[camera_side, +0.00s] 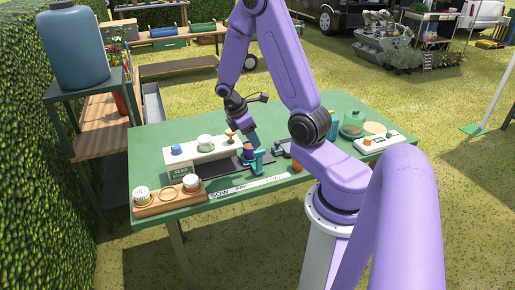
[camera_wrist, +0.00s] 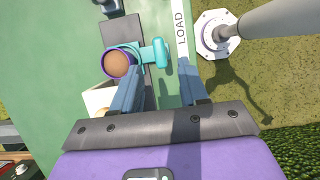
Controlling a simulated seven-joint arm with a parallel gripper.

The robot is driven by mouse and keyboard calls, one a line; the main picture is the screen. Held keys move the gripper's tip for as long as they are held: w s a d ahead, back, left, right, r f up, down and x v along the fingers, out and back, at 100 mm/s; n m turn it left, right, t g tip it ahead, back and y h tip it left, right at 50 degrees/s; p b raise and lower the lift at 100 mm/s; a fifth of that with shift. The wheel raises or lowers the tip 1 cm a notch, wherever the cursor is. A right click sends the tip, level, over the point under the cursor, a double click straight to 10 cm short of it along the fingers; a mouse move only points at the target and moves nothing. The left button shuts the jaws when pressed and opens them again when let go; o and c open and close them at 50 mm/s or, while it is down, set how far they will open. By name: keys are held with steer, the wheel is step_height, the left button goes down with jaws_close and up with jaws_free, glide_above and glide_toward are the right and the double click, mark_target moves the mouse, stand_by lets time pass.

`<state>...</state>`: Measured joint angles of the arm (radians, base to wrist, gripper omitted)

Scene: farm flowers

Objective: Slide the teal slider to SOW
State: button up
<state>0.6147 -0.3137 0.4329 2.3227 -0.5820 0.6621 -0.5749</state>
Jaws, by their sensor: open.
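The teal slider (camera_side: 257,159) sits on a dark track (camera_side: 225,167) on the green table, by the end of a white strip away from its SOW lettering. In the wrist view the teal slider (camera_wrist: 161,52) has a ring around a purple cup with brown contents (camera_wrist: 118,64) and an upright block beside it. My gripper (camera_wrist: 160,78) is open, its blue-grey fingers pointing at the block, which appears between and beyond the fingertips. I cannot tell whether they touch it. The white strip reads SOW (camera_side: 219,194) at left in the side view and LOAD (camera_wrist: 181,28) in the wrist view.
A white seed box (camera_side: 180,171) with knobs stands behind the track. A wooden tray with cups (camera_side: 168,199) is at the table's left end. An orange ball (camera_side: 297,166) lies right of the slider.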

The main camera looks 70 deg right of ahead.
mark_target(259, 150)
steer(key=shift+x, duration=2.8)
jaws_close()
